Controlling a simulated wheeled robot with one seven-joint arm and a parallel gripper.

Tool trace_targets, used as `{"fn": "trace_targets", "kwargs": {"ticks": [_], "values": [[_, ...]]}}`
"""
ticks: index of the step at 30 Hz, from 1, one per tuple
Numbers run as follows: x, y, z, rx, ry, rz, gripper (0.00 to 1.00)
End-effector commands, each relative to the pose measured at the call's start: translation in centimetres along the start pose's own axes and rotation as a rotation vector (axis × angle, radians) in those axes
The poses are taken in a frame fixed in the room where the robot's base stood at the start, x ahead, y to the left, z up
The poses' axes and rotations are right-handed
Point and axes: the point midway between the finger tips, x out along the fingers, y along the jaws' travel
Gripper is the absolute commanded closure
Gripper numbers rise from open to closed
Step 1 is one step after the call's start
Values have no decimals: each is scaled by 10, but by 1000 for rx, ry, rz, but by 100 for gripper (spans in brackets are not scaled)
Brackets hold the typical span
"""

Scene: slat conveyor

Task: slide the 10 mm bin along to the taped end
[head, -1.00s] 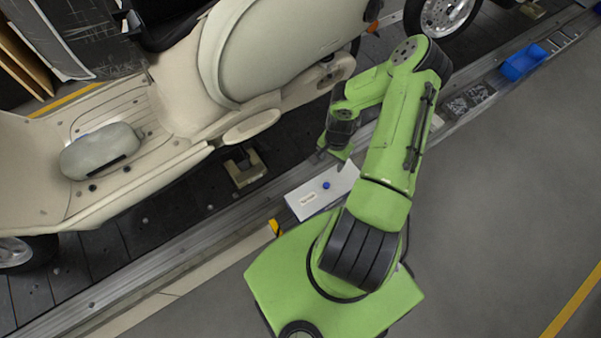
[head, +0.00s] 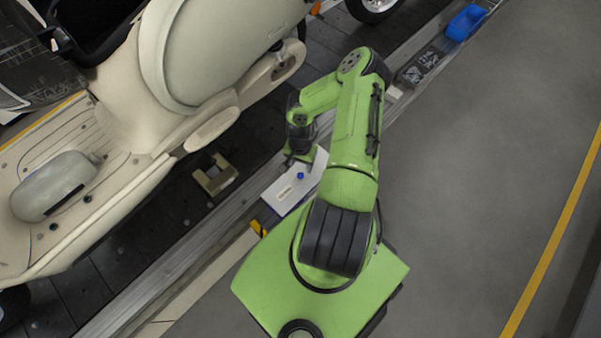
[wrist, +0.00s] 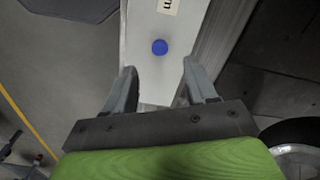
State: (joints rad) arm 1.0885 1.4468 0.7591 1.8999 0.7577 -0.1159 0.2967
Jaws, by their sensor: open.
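A white bin (head: 284,192) with a paper label and a round blue knob (head: 300,176) lies on the rail beside the conveyor. Its label is too small to read in the head view. In the wrist view only the label's end, an "m", shows on the white bin (wrist: 142,50). My gripper (head: 300,158) is over the bin's upper right end. In the wrist view my gripper (wrist: 160,82) is open, one finger towards each side of that end. I cannot tell whether either finger touches it. Yellow and black tape (head: 258,228) marks the rail just beyond the bin's lower left end.
A cream scooter (head: 190,90) stands on the dark slats left of the rail. A tan block (head: 214,175) sits on the slats near the bin. A blue bin (head: 465,22) and a dark tray (head: 421,66) are farther up the rail. Grey floor (head: 480,170) at right is clear.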

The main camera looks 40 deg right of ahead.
Motion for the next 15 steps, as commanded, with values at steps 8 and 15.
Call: {"fn": "trace_targets", "kwargs": {"ticks": [8, 15], "values": [[56, 0, 0, 3, -1, 0, 44], [69, 0, 0, 1, 1, 0, 44]]}}
